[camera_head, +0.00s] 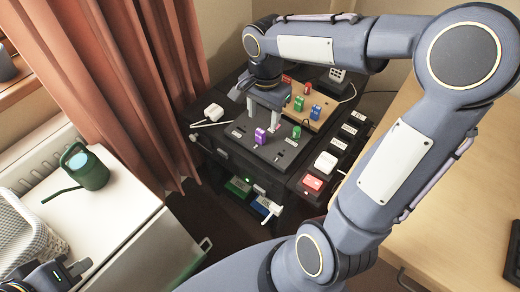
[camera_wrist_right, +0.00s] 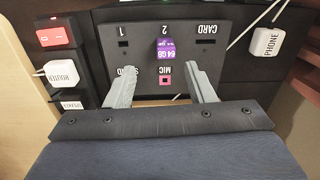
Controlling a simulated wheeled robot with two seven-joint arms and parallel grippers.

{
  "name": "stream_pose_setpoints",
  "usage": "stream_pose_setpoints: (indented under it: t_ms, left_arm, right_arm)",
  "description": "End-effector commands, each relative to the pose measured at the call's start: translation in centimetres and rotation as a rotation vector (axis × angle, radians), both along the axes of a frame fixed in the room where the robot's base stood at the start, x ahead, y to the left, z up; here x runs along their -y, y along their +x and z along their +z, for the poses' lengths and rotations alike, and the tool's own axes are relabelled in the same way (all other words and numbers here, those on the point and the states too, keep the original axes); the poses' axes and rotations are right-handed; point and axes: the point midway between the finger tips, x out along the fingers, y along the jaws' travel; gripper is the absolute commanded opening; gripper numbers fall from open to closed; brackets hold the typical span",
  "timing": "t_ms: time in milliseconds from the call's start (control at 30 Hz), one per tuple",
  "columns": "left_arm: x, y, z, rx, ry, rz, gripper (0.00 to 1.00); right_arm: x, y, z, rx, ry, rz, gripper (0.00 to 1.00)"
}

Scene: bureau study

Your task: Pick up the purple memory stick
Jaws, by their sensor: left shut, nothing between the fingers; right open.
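The purple memory stick (camera_head: 260,136), marked 64 GB, stands in slot 2 of the dark panel (camera_head: 240,138). It also shows in the right wrist view (camera_wrist_right: 165,48), beyond my fingertips and roughly centred between them. My right gripper (camera_head: 264,113) points down at the panel, open and empty; in its wrist view the two fingers (camera_wrist_right: 162,70) are spread wide, apart from the stick. My left gripper (camera_head: 45,276) is at the bottom left corner, partly cut off, shut and far from the stick.
A wooden block (camera_head: 310,120) behind the panel bears a green stick (camera_head: 298,103) and a blue stick (camera_head: 316,111). To the right are a red switch (camera_head: 313,183) and a white router plug (camera_head: 326,163). A green watering can (camera_head: 85,170) stands on the white cabinet at left.

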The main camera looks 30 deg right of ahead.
Motion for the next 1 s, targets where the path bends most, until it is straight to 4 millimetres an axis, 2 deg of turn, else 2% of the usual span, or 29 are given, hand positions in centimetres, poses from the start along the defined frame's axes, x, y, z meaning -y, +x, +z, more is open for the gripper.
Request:
stream_pose_setpoints:
  t_ms: [33, 367, 633, 767, 1000]
  left_arm:
    - [0.0, 0.0, -1.1, 0.001, 0.000, 0.000, 0.00]
    - [0.0, 0.0, -1.8, 0.001, 0.000, 0.000, 0.00]
    - [0.0, 0.0, -2.9, 0.001, 0.000, 0.000, 0.00]
    - [0.0, 0.0, -3.1, 0.001, 0.000, 0.000, 0.00]
    - [0.0, 0.0, -3.0, 0.001, 0.000, 0.000, 0.00]
  right_arm:
    - [0.0, 0.6, -1.4, -0.011, -0.005, -0.028, 0.49]
    - [0.0, 1.0, -4.5, -0.022, -0.010, -0.062, 0.49]
    - [-0.3, 1.0, -8.4, -0.022, -0.012, -0.062, 0.49]
    - [-0.3, 1.1, -9.3, -0.020, -0.010, -0.062, 0.49]
    - [-0.3, 1.1, -9.3, -0.019, -0.011, -0.062, 0.49]
